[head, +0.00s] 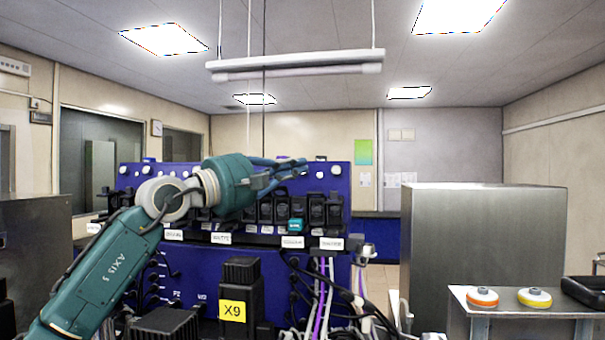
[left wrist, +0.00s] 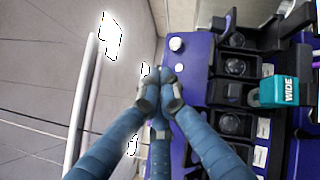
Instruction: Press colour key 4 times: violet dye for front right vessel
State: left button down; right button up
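A blue control console (head: 225,265) carries a row of black keys or sockets, with small white labels below them. The label (head: 292,242) right of centre seems to read "COLOUR", but the print is too small to be sure. My left gripper (head: 296,170) is in front of the console's upper part, above the black row. Its fingers (left wrist: 160,82) are drawn together with nothing between them, close to the blue panel. I cannot tell whether they touch it. A teal block (left wrist: 286,91) marked "WIDE" is to their right. The vessels are not recognisable. My right gripper is out of view.
White round knobs (head: 320,174) line the console's top. A loose cable bundle (head: 330,300) hangs at its lower right. A steel cabinet (head: 480,240) and a side table (head: 510,307) with an orange disc (head: 482,297) and a yellow disc (head: 534,297) stand right.

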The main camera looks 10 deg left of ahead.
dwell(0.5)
pick_arm(q)
jog(key=s+r+b, duration=0.1)
jog(key=s+b, duration=0.2)
jog(key=s, duration=0.2)
jog(key=shift+s+r, duration=0.3)
jog(key=shift+s, duration=0.1)
dwell(0.3)
